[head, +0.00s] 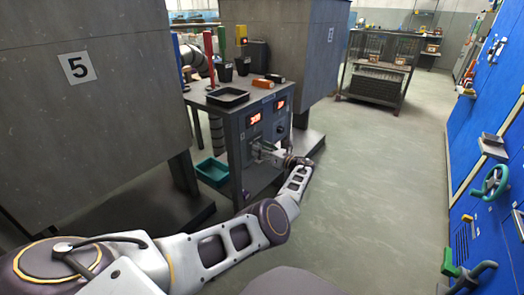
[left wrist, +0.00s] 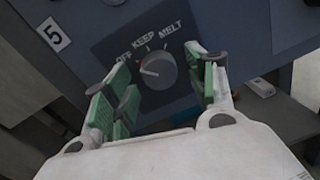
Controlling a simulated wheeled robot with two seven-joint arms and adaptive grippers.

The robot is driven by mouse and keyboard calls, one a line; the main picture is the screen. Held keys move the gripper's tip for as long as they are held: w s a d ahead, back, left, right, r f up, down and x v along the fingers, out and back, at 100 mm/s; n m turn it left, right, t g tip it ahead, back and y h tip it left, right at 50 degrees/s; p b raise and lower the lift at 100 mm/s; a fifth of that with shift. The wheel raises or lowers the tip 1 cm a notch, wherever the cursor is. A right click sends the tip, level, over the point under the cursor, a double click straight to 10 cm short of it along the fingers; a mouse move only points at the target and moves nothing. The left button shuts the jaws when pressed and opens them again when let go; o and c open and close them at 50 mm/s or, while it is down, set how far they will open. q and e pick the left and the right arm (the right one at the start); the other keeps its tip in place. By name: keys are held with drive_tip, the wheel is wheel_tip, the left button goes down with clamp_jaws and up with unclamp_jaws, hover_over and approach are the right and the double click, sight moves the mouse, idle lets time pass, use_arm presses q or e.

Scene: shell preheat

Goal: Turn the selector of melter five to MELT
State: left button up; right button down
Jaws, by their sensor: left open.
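The selector of melter five is a round grey knob (left wrist: 157,71) on a dark plate marked OFF, KEEP and MELT, in the left wrist view. Its orange pointer mark lies on the knob's left side, toward OFF. A white label "5" (left wrist: 52,34) is on the panel beside the plate. My left gripper (left wrist: 162,76) is open, its green-padded fingers on either side of the knob; I cannot tell whether they touch it. In the head view my left gripper (head: 263,152) is at the front of the grey control cabinet (head: 236,150) and hides the knob.
A large grey housing marked 5 (head: 120,90) stands at the left. The cabinet top holds a black tray (head: 227,97) and an orange block (head: 263,84). A teal bin (head: 212,171) is below. Blue cabinets (head: 500,140) line the right; the floor between is clear.

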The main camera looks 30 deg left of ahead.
use_arm(q)
drive_tip(key=c, duration=1)
drive_tip(key=shift+c, duration=0.2)
